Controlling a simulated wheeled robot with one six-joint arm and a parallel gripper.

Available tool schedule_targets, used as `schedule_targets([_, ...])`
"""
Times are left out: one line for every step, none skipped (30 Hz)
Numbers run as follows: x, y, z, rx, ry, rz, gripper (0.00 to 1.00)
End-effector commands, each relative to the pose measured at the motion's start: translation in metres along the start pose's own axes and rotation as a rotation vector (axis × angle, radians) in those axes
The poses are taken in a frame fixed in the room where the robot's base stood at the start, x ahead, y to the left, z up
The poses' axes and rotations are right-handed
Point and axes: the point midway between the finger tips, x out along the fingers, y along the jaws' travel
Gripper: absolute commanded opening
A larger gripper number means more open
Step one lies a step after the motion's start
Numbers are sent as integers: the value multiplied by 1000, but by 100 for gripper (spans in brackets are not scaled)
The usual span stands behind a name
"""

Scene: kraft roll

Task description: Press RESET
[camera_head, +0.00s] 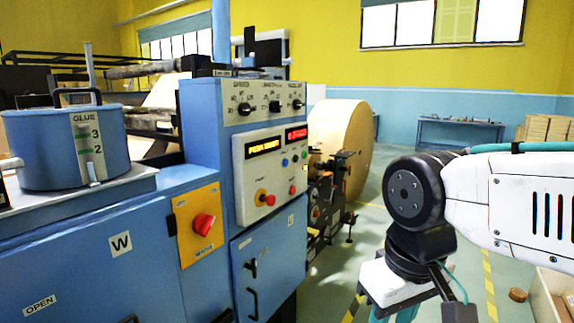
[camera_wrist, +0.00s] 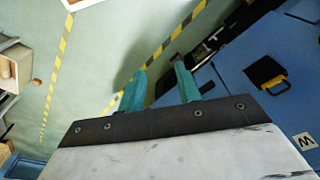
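The control panel (camera_head: 271,172) is a pale plate on the front of a blue cabinet, in the middle of the head view. It carries an amber text display (camera_head: 266,147), a red display (camera_head: 296,134), a red mushroom button on yellow (camera_head: 267,199) and several small red, blue and green buttons (camera_head: 294,159). The labels are too small to read, so I cannot tell which button is RESET. My gripper (camera_wrist: 160,76) shows two teal fingers apart with nothing between them, over the floor. In the head view my arm is right of the panel, clear of it.
A red rotary switch (camera_head: 204,225) on a yellow plate sits left of the panel. Three black knobs (camera_head: 274,106) are above it. A blue glue pot (camera_head: 64,150) stands at left. A large kraft roll (camera_head: 345,140) is behind. Open floor lies between cabinet and arm.

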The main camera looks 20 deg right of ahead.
Motion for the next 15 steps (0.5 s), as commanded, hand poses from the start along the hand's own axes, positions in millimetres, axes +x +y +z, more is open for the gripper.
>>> schedule_targets([0, 0, 0, 0, 0, 0, 34])
schedule_targets([0, 0, 0, 0, 0, 0, 34])
schedule_targets([0, 0, 0, 0, 0, 0, 34])
schedule_targets([0, 0, 0, 0, 0, 0, 34])
schedule_targets([0, 0, 0, 0, 0, 0, 25])
schedule_targets([0, 0, 0, 0, 0, 0, 14])
schedule_targets([0, 0, 0, 0, 0, 0, 6])
schedule_targets([0, 0, 0, 0, 0, 0, 0])
schedule_targets([0, 0, 0, 0, 0, 0, 0])
schedule_targets([0, 0, 0, 0, 0, 0, 0])
schedule_targets([0, 0, 0, 0, 0, 0, 0])
schedule_targets([0, 0, 0, 0, 0, 0, 0])
schedule_targets([0, 0, 0, 0, 0, 0, 0])
schedule_targets([0, 0, 0, 0, 0, 0, 0])
schedule_targets([0, 0, 0, 0, 0, 0, 0])
